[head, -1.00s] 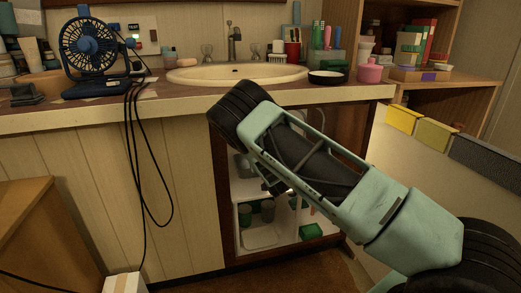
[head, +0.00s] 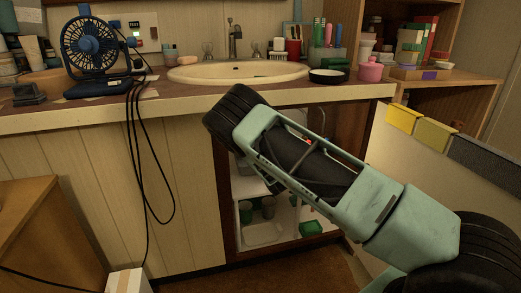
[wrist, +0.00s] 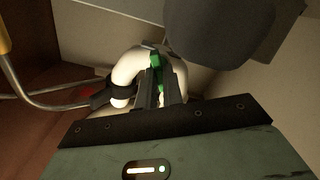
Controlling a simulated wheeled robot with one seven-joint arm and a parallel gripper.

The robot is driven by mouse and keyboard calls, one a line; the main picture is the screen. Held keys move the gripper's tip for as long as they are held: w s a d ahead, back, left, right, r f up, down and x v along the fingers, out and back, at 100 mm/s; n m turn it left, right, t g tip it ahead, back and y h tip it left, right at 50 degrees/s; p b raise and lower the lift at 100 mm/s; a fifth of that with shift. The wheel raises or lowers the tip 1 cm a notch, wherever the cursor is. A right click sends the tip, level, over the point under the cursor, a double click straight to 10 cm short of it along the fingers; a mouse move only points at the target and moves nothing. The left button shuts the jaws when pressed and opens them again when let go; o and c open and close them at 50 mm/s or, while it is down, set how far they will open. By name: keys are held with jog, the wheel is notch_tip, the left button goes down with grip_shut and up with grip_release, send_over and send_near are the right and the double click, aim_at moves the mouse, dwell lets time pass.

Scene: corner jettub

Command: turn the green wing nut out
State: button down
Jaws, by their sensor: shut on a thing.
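In the wrist view, the green wing nut (wrist: 156,60) shows as a narrow green piece at the tips of my gripper (wrist: 158,80). The two dark fingers are close together and shut on it. A white curved pipe (wrist: 128,64) bends around behind the fingers, with a dark collar (wrist: 115,97) on its left end. The fingers cover part of the nut and the pipe. In the head view, my arm reaches into the open cabinet under the sink and hides the nut; I cannot make out the fingers there.
Thin metal tubing (wrist: 40,100) runs at the left in the wrist view. A large dark grey rounded body (wrist: 218,28) hangs close above. In the head view, the cabinet (head: 231,215) holds a white tray (head: 262,234) and green items low down. The basin (head: 238,71) is above.

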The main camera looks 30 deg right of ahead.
jog(key=c, duration=1.5)
grip_release()
jog(key=shift+w, duration=0.1)
jog(key=p+v, duration=0.4)
jog(key=v, duration=1.3)
jog(key=shift+s, duration=0.25)
